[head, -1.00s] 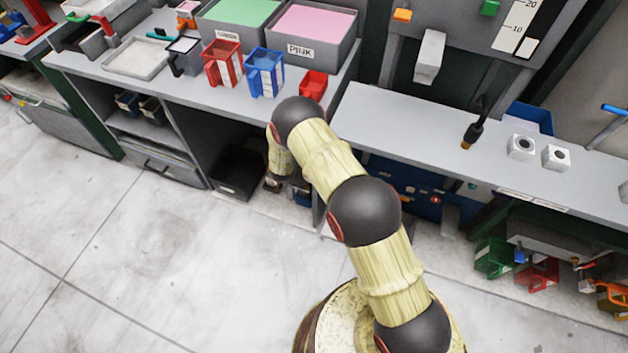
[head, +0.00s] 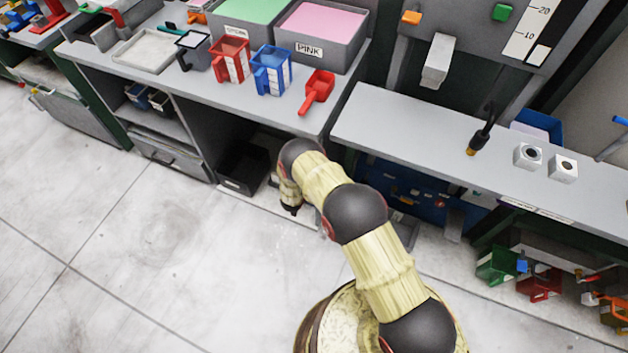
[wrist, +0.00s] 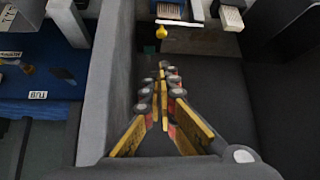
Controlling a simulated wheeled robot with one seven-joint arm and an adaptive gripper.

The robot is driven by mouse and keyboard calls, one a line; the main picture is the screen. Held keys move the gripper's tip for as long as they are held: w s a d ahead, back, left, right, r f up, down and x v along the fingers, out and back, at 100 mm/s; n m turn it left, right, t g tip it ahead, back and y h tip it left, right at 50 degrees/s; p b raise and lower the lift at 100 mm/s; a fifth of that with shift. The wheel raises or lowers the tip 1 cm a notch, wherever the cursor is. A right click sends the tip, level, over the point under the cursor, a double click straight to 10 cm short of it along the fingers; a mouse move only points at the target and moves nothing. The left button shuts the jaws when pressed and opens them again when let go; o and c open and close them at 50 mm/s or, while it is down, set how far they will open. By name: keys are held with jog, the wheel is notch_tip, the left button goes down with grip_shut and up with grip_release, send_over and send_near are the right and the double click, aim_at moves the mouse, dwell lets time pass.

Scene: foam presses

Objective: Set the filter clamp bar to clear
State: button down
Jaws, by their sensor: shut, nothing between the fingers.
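My gripper (wrist: 162,80) is shut and empty in the wrist view, its fingers together in front of dark grey surfaces. In the head view the hand (head: 290,208) hangs low in front of the left bench, partly hidden by my arm. A thin white bar (wrist: 180,22) with a small yellow knob (wrist: 161,32) below it shows beyond the fingertips in the wrist view, apart from them. I cannot tell whether this is the filter clamp bar, nor its setting. No clamp bar can be made out clearly in the head view.
A grey upright panel (wrist: 108,75) stands close left of the fingers. Left of it is a blue surface (wrist: 45,65) with white labels. A black bin (head: 243,168) sits under the left bench (head: 205,100). The floor (head: 150,250) at left is clear.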

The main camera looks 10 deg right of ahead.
jog(key=b+x, duration=0.8)
jog(key=x, duration=1.2)
jog(key=shift+b, duration=0.4)
jog(key=shift+r, duration=0.15)
